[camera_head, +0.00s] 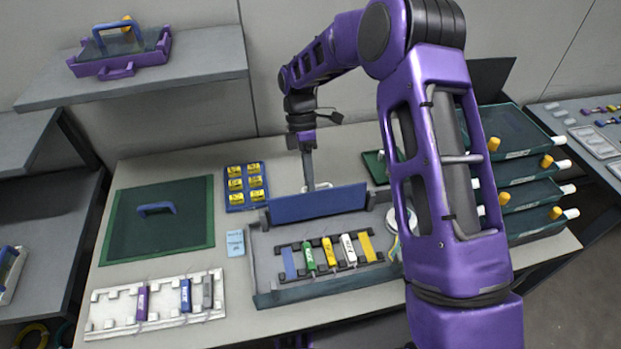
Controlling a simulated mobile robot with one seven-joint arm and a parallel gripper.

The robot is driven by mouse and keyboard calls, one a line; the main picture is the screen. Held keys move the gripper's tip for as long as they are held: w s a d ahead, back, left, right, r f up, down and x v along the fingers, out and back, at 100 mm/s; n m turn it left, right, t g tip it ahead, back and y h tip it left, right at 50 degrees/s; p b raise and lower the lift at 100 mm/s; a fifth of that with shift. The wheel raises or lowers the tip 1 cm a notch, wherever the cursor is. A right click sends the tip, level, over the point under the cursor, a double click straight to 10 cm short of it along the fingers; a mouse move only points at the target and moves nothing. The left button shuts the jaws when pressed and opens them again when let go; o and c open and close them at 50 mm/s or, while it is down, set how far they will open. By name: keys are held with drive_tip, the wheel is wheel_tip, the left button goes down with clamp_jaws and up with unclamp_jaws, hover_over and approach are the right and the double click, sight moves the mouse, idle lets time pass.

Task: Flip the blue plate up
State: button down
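The blue plate (318,203) stands raised and tilted along the back edge of the grey tray (262,298) in the middle of the table. In front of it, the tray holds a row of coloured pieces, among them a green one (309,258), a yellow one (329,251) and a white one (348,250). My gripper (309,186) points down right behind the blue plate's upper edge. Its fingertips are small and partly hidden by the plate, so I cannot tell whether they touch it or how far apart they are.
A white rack (110,315) with purple, blue and grey pieces is at front left. A blue holder of yellow blocks (245,204) sits behind the tray. Stacked green trays (520,180) stand at right, partly hidden by my arm.

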drive_tip(key=shift+w+a+f+g, duration=0.15)
drive_tip(key=shift+w+f+g, duration=0.4)
drive_tip(key=shift+w, duration=0.35)
drive_tip(key=c, duration=1)
unclamp_jaws()
drive_tip(key=shift+o, duration=0.4)
drive_tip(key=shift+w+f, duration=0.1)
drive_tip(key=shift+w, duration=0.15)
drive_tip(key=shift+s+a, duration=0.15)
